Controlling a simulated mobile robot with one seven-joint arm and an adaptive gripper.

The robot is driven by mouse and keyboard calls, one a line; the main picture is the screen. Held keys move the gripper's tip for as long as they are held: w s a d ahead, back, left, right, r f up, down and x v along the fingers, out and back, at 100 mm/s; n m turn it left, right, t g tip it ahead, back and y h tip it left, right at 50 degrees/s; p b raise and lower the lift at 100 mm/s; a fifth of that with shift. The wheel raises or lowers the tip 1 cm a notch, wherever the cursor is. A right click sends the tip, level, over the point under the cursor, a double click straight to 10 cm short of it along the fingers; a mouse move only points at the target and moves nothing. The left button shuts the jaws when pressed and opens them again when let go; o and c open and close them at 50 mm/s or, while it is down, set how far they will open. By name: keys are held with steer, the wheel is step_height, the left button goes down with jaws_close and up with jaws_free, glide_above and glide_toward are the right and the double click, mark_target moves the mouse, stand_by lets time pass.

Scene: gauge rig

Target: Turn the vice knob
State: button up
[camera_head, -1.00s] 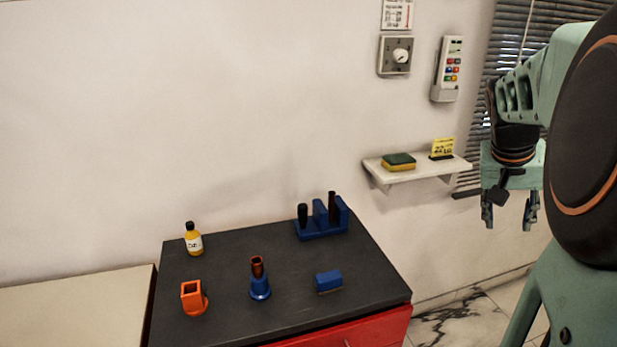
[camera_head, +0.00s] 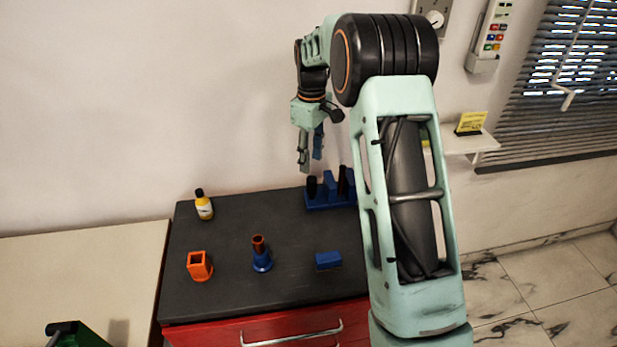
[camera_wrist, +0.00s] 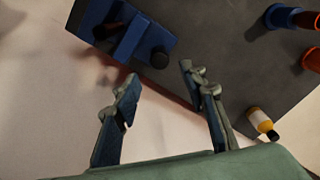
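The blue vice (camera_head: 329,190) stands at the back edge of the dark bench top, with upright blue jaws. Its black knob (camera_head: 312,187) stands at the left end of the vice. In the wrist view the vice (camera_wrist: 150,45) is at the top left, and the round dark knob (camera_wrist: 160,58) shows at its near end. A dark rod (camera_wrist: 107,29) is at the vice's other end. My gripper (camera_head: 311,164) is above the knob and apart from it. In the wrist view my gripper (camera_wrist: 160,80) has its fingers wide apart with nothing between them.
On the bench (camera_head: 225,295) stand a yellow bottle (camera_head: 203,206), an orange square holder (camera_head: 199,266), a blue holder with a brown tube (camera_head: 261,256) and a blue block (camera_head: 328,260). A wall shelf (camera_head: 470,142) is right of my arm.

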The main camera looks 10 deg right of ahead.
mark_target(311, 178)
step_height(311, 178, down, 9)
steer(key=shift+f+p, duration=0.1)
steer(key=shift+p, duration=0.4)
steer(key=shift+c, duration=0.3)
jaws_close()
